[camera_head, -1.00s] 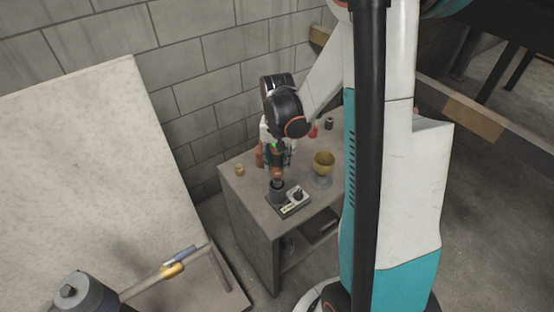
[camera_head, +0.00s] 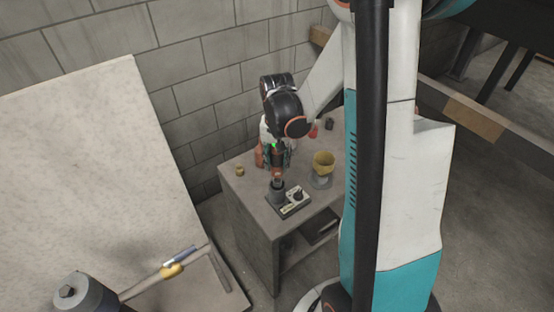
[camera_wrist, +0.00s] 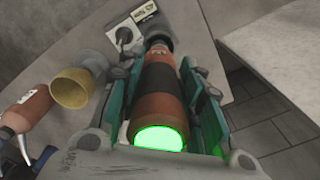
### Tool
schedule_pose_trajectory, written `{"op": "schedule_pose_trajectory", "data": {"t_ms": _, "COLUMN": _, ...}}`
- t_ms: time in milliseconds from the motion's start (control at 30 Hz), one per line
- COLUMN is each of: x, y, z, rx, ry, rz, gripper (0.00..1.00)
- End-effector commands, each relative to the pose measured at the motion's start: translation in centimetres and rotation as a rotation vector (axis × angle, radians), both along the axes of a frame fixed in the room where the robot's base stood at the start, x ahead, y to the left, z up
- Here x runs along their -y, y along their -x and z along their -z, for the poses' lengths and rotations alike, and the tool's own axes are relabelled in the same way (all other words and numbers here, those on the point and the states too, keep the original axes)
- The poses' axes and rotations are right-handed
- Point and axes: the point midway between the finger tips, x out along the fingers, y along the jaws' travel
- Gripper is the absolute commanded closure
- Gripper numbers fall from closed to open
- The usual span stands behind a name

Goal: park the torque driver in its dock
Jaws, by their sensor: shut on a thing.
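The torque driver (camera_wrist: 165,92) has an orange-brown and black body with a glowing green end facing the wrist camera. My gripper (camera_wrist: 168,100) is shut around it; the driver also shows in the head view (camera_head: 277,172), pointing down. The dock (camera_head: 291,204) is a dark plate with a grey cup (camera_head: 276,194), a black knob and a pale label, at the table's front. The driver's nose is at the cup, in line with it or nearly so. I cannot tell whether it is inside. The dock plate also shows in the wrist view (camera_wrist: 130,33).
A yellow bowl on a grey stand (camera_head: 322,163) is right of the dock. A red-brown bottle (camera_wrist: 28,108) stands close to my gripper. A small yellow item (camera_head: 240,171) is at the table's left; a dark item (camera_head: 329,124) is at the back.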

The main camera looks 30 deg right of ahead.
Motion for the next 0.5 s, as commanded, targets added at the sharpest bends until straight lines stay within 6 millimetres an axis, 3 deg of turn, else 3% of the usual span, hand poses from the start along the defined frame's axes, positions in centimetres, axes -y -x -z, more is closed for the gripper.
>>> {"op": "schedule_pose_trajectory", "data": {"t_ms": 500, "x": 0.01, "y": -0.01, "z": 0.54, "rx": 0.000, "ry": 0.000, "rz": 0.000, "gripper": 0.95}}
